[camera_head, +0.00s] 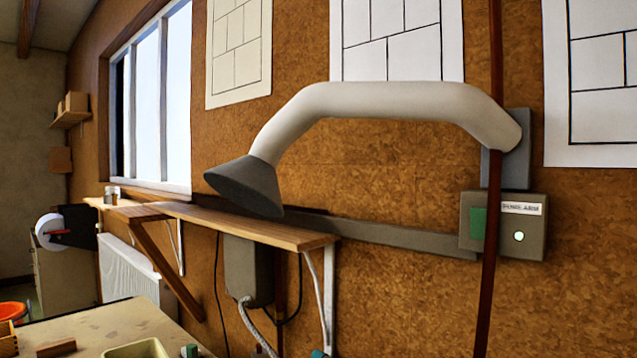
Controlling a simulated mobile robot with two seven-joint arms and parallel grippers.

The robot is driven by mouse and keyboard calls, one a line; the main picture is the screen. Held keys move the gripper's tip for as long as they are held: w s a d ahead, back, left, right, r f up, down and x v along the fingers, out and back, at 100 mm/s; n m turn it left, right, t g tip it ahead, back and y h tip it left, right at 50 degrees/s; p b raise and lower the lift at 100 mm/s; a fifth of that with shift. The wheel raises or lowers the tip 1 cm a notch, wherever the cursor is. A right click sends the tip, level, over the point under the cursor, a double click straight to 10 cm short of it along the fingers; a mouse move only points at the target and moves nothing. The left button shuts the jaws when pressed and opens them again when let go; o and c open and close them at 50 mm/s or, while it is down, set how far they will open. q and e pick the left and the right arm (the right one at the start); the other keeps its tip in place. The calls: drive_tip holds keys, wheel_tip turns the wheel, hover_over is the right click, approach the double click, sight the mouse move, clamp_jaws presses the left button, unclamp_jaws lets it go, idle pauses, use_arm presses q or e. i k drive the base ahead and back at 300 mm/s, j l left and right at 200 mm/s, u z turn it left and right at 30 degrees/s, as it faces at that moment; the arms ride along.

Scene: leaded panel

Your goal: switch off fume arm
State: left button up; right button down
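The fume arm (385,101) is a thick pale tube on the cork wall, with a dark grey cone hood (245,184) at its left end. Its right end meets a grey wall bracket (512,160). Below the bracket is a grey switch box (535,236) with a label that seems to read "FUME ARM". The box has a green rocker or button (478,223) on its left and a small bright, whitish-green round light (519,237) on its right. A thin dark red-brown upright bar (489,270) passes in front of the box, between the two. Neither gripper shows in the head view.
A wooden wall shelf (250,228) runs below the hood, with a grey box (248,270) and hoses under it. A worktop (100,328) with a tray stands at lower left. A radiator (130,272) is under the window. The wall below the switch box looks clear.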

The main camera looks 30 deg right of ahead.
sight(478, 217)
drive_tip(key=z, duration=1.65)
